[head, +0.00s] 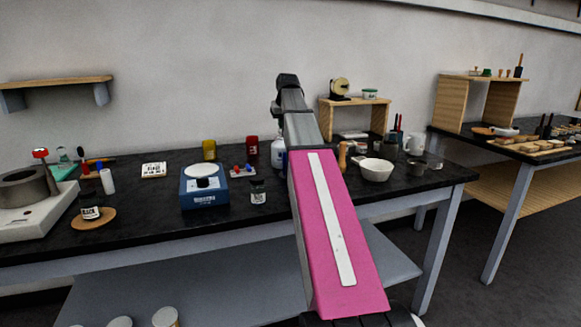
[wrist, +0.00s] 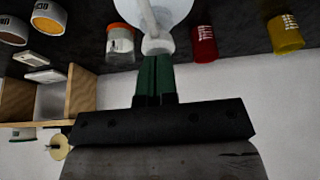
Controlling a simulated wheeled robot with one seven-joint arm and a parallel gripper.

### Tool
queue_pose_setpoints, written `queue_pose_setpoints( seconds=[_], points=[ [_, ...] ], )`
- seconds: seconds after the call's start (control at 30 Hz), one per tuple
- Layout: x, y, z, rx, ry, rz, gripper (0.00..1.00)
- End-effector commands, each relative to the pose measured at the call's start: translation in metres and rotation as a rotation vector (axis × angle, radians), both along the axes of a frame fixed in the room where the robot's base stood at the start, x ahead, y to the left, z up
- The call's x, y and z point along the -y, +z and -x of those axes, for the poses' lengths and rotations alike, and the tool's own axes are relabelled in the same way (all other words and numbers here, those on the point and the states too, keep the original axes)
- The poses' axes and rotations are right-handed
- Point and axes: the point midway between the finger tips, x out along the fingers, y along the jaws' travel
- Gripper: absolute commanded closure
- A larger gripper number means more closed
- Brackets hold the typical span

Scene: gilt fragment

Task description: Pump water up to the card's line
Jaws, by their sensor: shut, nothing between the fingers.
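A white pump bottle (head: 278,153) stands on the black bench, partly hidden behind my pink arm. In the wrist view, its pale pump head (wrist: 158,45) and nozzle show from above, over the round white bottle body. My gripper (wrist: 157,60) is shut and empty, with its dark green fingertips right at the pump head; I cannot tell whether they touch it. My gripper is hidden behind the arm in the head view. A white card with dark print (head: 153,170) lies at the back left; its writing is too small to read. A blue scale (head: 204,195) carries a shallow white dish (head: 201,170).
A red cup (head: 252,145) and yellow cup (head: 209,149) stand near the bottle. A small dark-labelled jar (head: 258,193) is in front. A white bowl (head: 376,170), a wooden pepper mill (head: 343,155) and a shelf (head: 355,102) are to the right.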

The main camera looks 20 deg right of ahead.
Motion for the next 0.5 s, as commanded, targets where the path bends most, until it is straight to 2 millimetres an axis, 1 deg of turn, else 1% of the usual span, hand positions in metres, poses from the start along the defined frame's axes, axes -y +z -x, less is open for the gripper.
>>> queue_pose_setpoints(
  seconds=[0.17, 0.5],
  points=[
    [0.0, 0.001, 0.0, -0.002, 0.0, 0.0, 1.0],
    [0.0, 0.018, 0.0, -0.002, 0.0, 0.0, 1.0]
  ],
)
